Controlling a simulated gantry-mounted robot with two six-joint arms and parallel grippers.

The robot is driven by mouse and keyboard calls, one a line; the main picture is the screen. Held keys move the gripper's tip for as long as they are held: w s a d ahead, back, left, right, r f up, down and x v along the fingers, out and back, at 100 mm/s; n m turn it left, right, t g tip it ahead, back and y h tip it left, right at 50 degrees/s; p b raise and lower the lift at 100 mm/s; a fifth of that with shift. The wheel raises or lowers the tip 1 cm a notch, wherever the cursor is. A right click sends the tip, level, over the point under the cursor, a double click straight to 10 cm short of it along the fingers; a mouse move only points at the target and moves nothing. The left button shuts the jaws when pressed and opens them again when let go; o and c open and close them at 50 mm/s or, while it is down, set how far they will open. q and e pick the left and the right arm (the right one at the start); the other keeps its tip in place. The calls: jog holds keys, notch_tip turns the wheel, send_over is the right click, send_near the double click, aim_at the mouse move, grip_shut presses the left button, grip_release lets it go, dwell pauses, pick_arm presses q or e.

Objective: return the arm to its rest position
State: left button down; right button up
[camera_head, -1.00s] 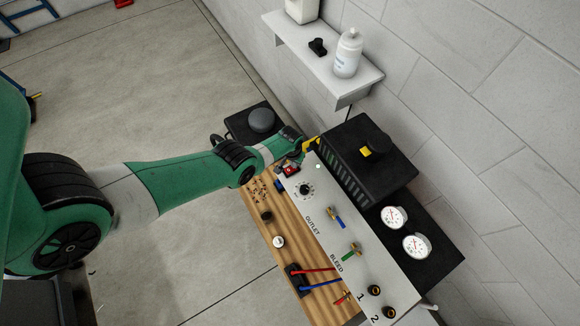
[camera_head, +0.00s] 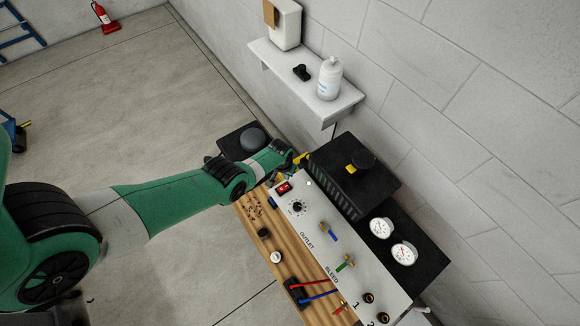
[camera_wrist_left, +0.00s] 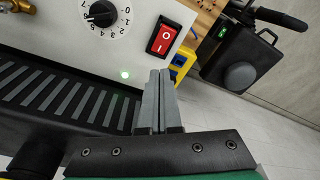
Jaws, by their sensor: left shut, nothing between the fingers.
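My left arm comes in from the left in the head view and ends with its left gripper (camera_head: 297,164) at the far end of the grey control panel (camera_head: 318,232). Its fingertips are small and partly hidden there. In the left wrist view the two grey fingers (camera_wrist_left: 154,98) are shut together with nothing between them. They point toward the panel, just below the red rocker switch (camera_wrist_left: 163,36) and right of a lit green lamp (camera_wrist_left: 125,74). The switch also shows clear of the gripper in the head view (camera_head: 283,187). The right gripper is not in view.
A black ribbed unit (camera_head: 355,172) stands against the wall side of the panel. Two gauges (camera_head: 381,228) and a wooden bench strip (camera_head: 289,240) flank the panel. A wall shelf (camera_head: 308,88) holds a white bottle (camera_head: 329,79). Open floor lies left of the bench.

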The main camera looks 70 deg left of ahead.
pick_arm(q)
jog(key=w+d+r+m+t+p, duration=0.1)
jog(key=w+d+r+m+t, duration=0.2)
jog(key=w+r, duration=0.75)
jog(key=w+d+r+t+p, duration=0.25)
jog(key=w+d+r, duration=0.25)
jog(key=w+r, duration=0.55)
jog(key=w+d+r+m+t, duration=0.1)
jog(key=w+d+r+t, duration=0.15)
jog(key=r, duration=0.65)
jog(key=w+d+r+m+t, duration=0.1)
jog(key=w+d+r+t, duration=0.2)
jog(key=r, duration=0.6)
jog(key=w+d+r+m+t, duration=0.15)
jog(key=d+r, duration=0.25)
jog(key=r, duration=0.5)
jog(key=s+d+r+t+h+p, duration=0.1)
jog(key=s+d+r+t, duration=0.2)
jog(key=r, duration=0.7)
jog(key=s+d+r+t, duration=0.3)
jog(key=r, duration=0.7)
jog(key=s+d+r+m+t+h, duration=0.1)
jog(key=s+r+t, duration=0.6)
jog(key=s+r, duration=1)
jog(key=s+m+h, duration=0.1)
jog(key=s, duration=0.1)
jog(key=shift+s+d, duration=0.3)
